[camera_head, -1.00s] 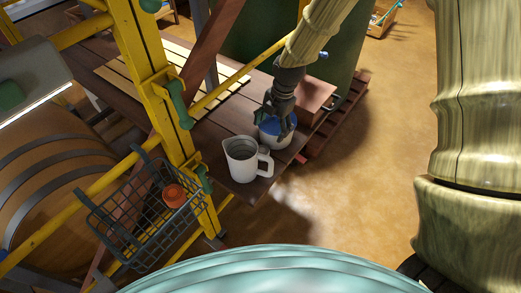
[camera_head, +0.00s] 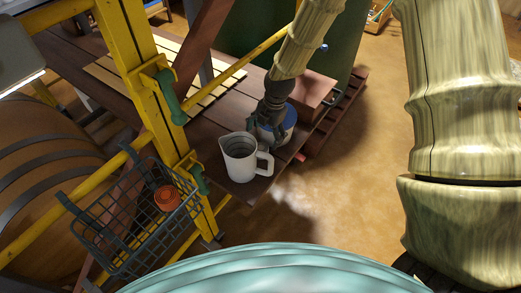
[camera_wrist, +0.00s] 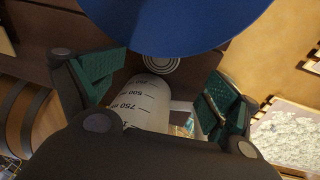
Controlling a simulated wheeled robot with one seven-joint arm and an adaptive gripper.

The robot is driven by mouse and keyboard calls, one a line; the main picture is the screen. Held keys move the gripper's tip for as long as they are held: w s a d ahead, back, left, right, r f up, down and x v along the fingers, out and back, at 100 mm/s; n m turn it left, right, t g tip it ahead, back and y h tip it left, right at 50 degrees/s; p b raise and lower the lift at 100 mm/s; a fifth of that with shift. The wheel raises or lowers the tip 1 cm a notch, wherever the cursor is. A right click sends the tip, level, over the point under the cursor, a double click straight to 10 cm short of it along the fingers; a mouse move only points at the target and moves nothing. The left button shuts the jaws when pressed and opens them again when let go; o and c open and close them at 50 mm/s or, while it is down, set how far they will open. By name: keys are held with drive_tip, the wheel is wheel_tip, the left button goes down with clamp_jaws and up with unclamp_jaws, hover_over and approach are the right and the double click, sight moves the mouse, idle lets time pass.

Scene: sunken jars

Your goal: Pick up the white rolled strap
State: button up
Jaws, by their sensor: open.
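In the wrist view a small round thing with white concentric rings (camera_wrist: 160,64) shows between the blue lid and the white jug; it may be the white rolled strap seen end-on, but I cannot tell surely. The head view shows no clear strap. My gripper (camera_head: 266,122) points down at the table's end, just behind the white jug (camera_head: 240,158) and in front of the blue-topped jar (camera_head: 289,115). Its green-padded fingers (camera_wrist: 158,88) are spread, with the ringed thing and part of the jug between them in the wrist view. I see nothing held.
The blue lid (camera_wrist: 170,22) fills the top of the wrist view. A yellow frame (camera_head: 140,80) with a wire basket (camera_head: 110,225) holding an orange-red jar (camera_head: 167,198) stands left of the plank table (camera_head: 235,190). A brown box (camera_head: 312,92) sits behind. Open floor lies right.

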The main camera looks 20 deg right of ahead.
sight(262, 148)
drive_tip(key=shift+d+f, duration=0.1)
drive_tip(key=shift+f, duration=0.8)
drive_tip(key=shift+w+a+f+p, duration=0.1)
drive_tip(key=shift+a+f+p, duration=0.1)
drive_tip(key=shift+f, duration=0.65)
drive_tip(key=shift+a+f+p, duration=0.15)
drive_tip(key=shift+f, duration=0.65)
drive_tip(key=shift+w+a+f+p, duration=0.1)
drive_tip(key=shift+a+f+p, duration=0.1)
drive_tip(key=shift+f, duration=0.65)
drive_tip(key=shift+c, duration=0.4)
drive_tip(key=shift+s, duration=0.1)
drive_tip(key=c, duration=1.1)
